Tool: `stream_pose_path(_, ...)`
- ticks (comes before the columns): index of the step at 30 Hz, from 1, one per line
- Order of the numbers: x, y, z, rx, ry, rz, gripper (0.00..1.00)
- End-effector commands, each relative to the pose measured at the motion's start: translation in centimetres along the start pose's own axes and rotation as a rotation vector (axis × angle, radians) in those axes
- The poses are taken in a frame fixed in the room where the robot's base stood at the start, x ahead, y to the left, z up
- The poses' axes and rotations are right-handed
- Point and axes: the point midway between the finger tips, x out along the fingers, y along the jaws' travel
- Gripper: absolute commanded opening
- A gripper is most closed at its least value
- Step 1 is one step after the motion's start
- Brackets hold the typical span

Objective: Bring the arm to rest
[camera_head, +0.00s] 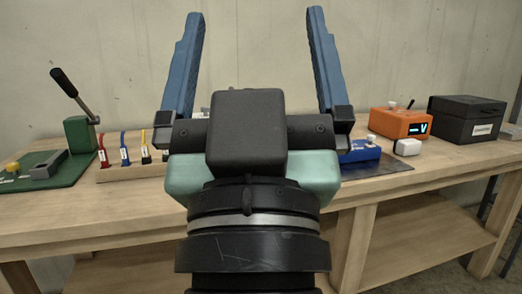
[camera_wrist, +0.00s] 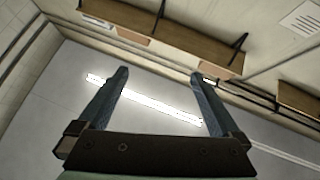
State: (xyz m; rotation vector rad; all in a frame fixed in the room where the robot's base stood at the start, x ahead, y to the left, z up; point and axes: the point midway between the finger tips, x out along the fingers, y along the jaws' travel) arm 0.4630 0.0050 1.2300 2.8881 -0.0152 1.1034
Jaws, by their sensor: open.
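My gripper (camera_head: 254,55) stands upright in the middle of the head view, in front of the workbench. Its two blue fingers are wide apart with nothing between them. In the wrist view my gripper (camera_wrist: 160,85) is also open and empty, pointing up toward the ceiling lights and a high wall shelf. My wrist and gripper body hide the middle of the bench.
The wooden workbench (camera_head: 433,170) runs across the view. On its left are a green lever press (camera_head: 80,133) and a rack of coloured cables (camera_head: 123,160). On its right are a blue device (camera_head: 360,152), an orange meter (camera_head: 400,123) and a black box (camera_head: 467,117).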

Motion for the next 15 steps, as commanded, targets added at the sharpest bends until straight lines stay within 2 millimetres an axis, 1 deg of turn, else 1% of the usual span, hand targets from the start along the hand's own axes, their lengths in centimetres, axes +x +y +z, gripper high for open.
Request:
stream_pose_path(1, -0.5, 0.9, -4.0, 0.047, 0.108, 0.016, 1.00)
stream_pose_path(2, 0.9, 0.9, -5.5, 0.055, 0.108, 0.014, 1.00)
stream_pose_path(3, 2.4, 0.9, -6.5, 0.052, 0.093, 0.012, 1.00)
stream_pose_path(15, 10.8, 1.3, -15.5, 0.050, 0.084, 0.010, 1.00)
